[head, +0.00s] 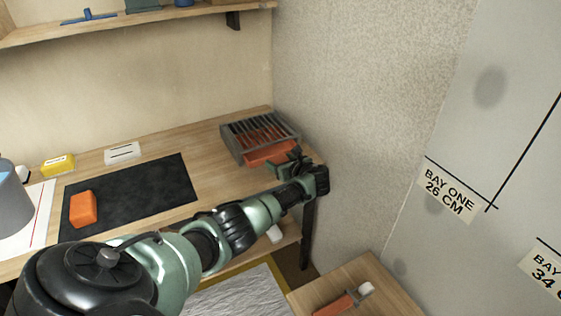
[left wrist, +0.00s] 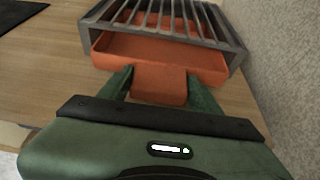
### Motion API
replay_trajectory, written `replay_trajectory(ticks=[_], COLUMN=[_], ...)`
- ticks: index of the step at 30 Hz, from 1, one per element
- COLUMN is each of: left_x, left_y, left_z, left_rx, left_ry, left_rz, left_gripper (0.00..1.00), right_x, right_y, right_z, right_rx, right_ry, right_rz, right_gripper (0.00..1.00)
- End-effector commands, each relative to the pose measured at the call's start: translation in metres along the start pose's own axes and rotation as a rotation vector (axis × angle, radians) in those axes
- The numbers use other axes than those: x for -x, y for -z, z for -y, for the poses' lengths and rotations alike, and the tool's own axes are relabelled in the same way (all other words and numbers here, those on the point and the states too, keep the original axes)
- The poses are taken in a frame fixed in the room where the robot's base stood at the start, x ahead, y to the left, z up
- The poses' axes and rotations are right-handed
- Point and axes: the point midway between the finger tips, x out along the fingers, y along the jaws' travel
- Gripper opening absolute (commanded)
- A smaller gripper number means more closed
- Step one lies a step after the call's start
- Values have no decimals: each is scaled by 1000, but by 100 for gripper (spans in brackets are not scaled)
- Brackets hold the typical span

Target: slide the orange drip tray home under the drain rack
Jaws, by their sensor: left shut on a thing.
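The orange drip tray (head: 270,153) sits mostly inside the grey drain rack (head: 238,143), with its front end sticking out toward me. In the left wrist view the tray (left wrist: 205,62) lies beneath the bars of the rack (left wrist: 90,25), and its front tab (left wrist: 160,84) points at my gripper. My left gripper (head: 297,162) is at the tray's front, its two fingers on either side of the tab in the left wrist view (left wrist: 160,88), shut on it. The tray's back end is hidden under the rack. My right gripper is not in view.
The rack stands at the right end of the wooden bench (head: 210,190), close to the textured wall (head: 350,110). A dark mat (head: 150,190) with an orange block (head: 83,209) lies left. A lower wooden table (head: 385,290) holds an orange-handled tool (head: 337,305).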

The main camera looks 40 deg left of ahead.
Motion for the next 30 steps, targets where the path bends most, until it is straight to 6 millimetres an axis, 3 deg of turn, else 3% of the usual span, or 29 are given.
replay_trajectory(ticks=[11,12,14,24,30], left_x=[-1,-1,-1,1,22], left_y=[2,2,2,3,1], left_z=[0,0,0,0,1], left_rx=[1,1,1,0,0], left_ry=[0,0,0,1,3], left_rz=[1,1,1,-1,-1], left_gripper=[4,74,89,89,89], right_x=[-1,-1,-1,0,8], right_y=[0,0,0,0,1], right_z=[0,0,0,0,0], right_rx=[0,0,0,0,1], right_ry=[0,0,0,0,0], right_rz=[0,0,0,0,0], right_gripper=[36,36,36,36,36])
